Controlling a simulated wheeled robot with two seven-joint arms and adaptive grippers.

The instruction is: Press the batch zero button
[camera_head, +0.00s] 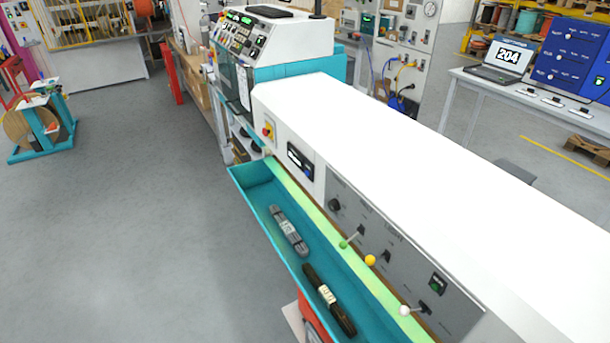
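A white and teal machine (390,150) runs from the upper middle to the lower right. A small dark counter display (300,161) is set in its front face. Beside it is a grey panel (350,205) with dark knobs and switches, a small green-lit switch (437,283), and green, yellow and white ball-ended levers. At the far end is a sloped control panel (240,33) with many small buttons. The labels are too small to read, so I cannot tell which button is batch zero. Neither of my grippers is in view.
A teal trough (264,217) along the machine's front holds a grey bundle (289,232) and a dark bundle (330,300). A red and yellow switch (268,131) sits above it. A laptop (500,60) stands on a table at right.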

